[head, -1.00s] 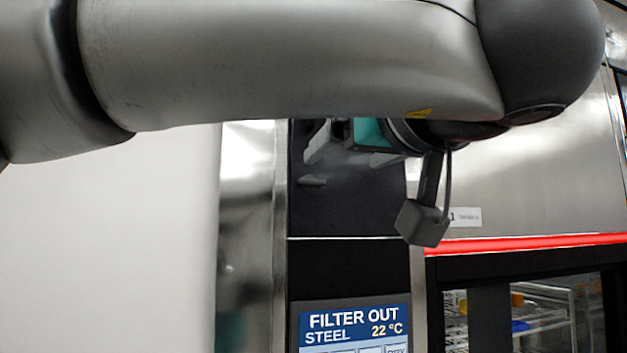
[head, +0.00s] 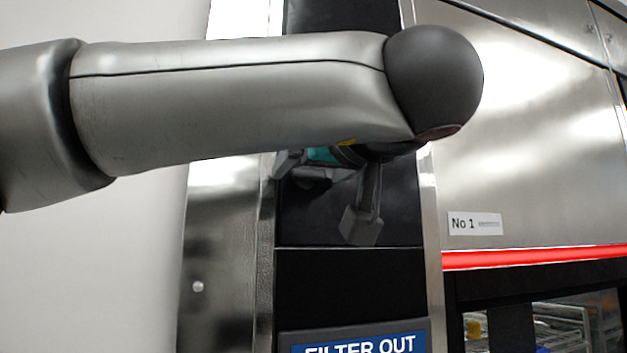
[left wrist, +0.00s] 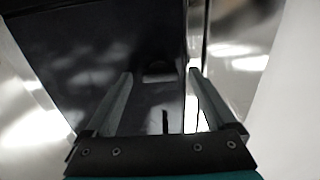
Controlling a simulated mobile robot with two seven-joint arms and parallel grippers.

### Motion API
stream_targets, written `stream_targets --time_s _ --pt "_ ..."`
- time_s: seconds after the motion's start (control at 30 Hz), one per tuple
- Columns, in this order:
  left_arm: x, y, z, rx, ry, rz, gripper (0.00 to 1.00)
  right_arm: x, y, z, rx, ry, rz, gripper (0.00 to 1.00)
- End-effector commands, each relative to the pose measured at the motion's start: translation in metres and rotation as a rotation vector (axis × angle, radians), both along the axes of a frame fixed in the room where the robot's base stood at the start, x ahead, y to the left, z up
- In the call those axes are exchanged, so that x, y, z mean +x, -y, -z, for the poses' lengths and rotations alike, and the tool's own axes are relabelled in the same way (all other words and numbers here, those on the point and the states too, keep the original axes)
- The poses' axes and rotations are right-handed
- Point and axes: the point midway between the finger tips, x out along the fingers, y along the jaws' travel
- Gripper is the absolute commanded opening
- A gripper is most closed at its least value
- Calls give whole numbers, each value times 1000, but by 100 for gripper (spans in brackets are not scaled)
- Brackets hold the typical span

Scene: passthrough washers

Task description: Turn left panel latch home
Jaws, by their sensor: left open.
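The black panel (head: 395,215) stands upright between steel strips in the head view and also fills the middle of the left wrist view (left wrist: 75,55). My left gripper (head: 292,168) is in front of the panel's left part, partly under my own arm. In the left wrist view its two fingers (left wrist: 160,85) are apart, with the dark panel and part of its bright right edge between them. A small dark shape (left wrist: 158,76) shows between the fingertips; I cannot tell whether it is the latch. My right gripper is not in view.
A blue display reading "FILTER OUT" (head: 360,343) is below the panel. To the right are a steel front with a "No 1" label (head: 474,223), a red light strip (head: 535,257) and a glass window (head: 565,320). A pale wall is at left.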

Motion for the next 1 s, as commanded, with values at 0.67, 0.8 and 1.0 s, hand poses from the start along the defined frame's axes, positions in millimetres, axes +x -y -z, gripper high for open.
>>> stream_targets --time_s 0.67,0.8,1.0 --pt "0 0 0 0 -1 0 37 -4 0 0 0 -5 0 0" --pt "0 0 0 0 -1 0 21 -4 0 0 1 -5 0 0" --pt "0 0 0 0 -1 -1 4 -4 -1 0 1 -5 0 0"
